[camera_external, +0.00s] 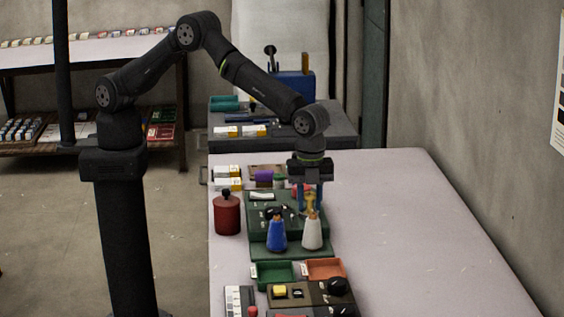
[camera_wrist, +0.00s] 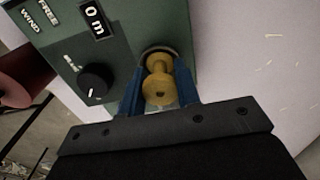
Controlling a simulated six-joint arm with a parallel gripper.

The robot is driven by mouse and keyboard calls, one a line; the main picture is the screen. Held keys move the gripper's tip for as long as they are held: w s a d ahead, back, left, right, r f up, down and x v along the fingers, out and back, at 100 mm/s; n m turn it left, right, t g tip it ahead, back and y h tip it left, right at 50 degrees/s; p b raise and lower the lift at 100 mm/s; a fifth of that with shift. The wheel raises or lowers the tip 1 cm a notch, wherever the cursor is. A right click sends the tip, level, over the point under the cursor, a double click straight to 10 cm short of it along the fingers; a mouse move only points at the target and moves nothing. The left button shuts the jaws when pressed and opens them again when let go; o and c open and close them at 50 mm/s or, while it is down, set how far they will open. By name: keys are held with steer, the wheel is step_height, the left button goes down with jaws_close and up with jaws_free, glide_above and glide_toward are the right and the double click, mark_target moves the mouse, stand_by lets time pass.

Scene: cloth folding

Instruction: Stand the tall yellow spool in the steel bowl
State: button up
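The yellow spool (camera_wrist: 158,85) is upright between the two blue fingers of my gripper (camera_wrist: 160,88) in the wrist view. The fingers lie close against both its sides, and the gripper looks shut on it. A dark grey curved rim (camera_wrist: 157,49), apparently the steel bowl, shows just beyond the spool's far end. Whether the spool touches it is hidden. In the external view, my gripper (camera_external: 311,196) points down over the green unit's right part, with the yellow spool (camera_external: 310,206) between its fingertips. The bowl cannot be made out there.
The green unit (camera_external: 262,211) has a black knob (camera_wrist: 93,83) on its face. A red canister (camera_external: 227,215) is at left. The table's right side (camera_external: 410,230) is clear.

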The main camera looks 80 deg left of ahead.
mark_target(310, 194)
steer(key=o, duration=0.4)
step_height(310, 194, up, 12)
steer(key=shift+r, duration=0.15)
stand_by(0.3)
steer(key=shift+f, duration=4.45)
